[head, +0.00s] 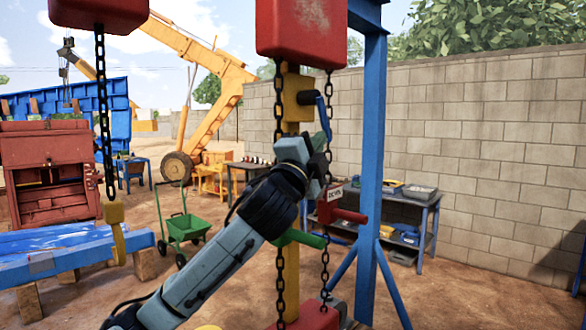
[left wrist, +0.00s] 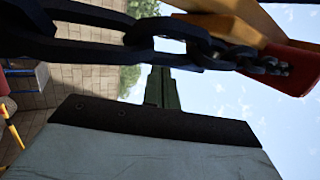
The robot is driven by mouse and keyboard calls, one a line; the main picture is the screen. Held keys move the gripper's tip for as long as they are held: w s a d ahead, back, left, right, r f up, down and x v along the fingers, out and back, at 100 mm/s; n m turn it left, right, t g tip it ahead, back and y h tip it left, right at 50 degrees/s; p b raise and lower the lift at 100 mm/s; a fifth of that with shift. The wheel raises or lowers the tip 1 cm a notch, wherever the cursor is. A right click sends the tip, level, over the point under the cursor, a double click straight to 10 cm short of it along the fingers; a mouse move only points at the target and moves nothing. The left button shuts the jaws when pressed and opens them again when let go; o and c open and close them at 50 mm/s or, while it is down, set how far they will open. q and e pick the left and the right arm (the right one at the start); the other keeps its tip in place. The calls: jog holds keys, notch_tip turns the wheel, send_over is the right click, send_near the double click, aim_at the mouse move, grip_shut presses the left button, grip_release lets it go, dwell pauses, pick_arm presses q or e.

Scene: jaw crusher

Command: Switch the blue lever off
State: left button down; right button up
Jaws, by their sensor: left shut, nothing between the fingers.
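The blue lever (head: 322,112) is mounted on the upper part of a yellow post (head: 291,106) in the head view, its handle hanging downward. My left gripper (head: 319,152) is shut and empty, just below the blue lever and in front of the post. The lower end of the handle is very close to the gripper; I cannot tell whether they touch. A green lever (head: 306,238) and a red lever (head: 346,215) sit lower on the post. In the left wrist view I cannot make out the blue lever. My right gripper is not in view.
Chains (head: 280,292) hang along both sides of the post, and a large chain (left wrist: 150,40) crosses close in the left wrist view. A red block (head: 302,32) hangs above. A blue frame column (head: 371,160) stands right of the post. A worktable (head: 409,199) stands behind.

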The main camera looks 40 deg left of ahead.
pick_arm(q)
jog(key=b+v, duration=0.4)
jog(key=v, duration=0.7)
jog(key=shift+s, duration=0.45)
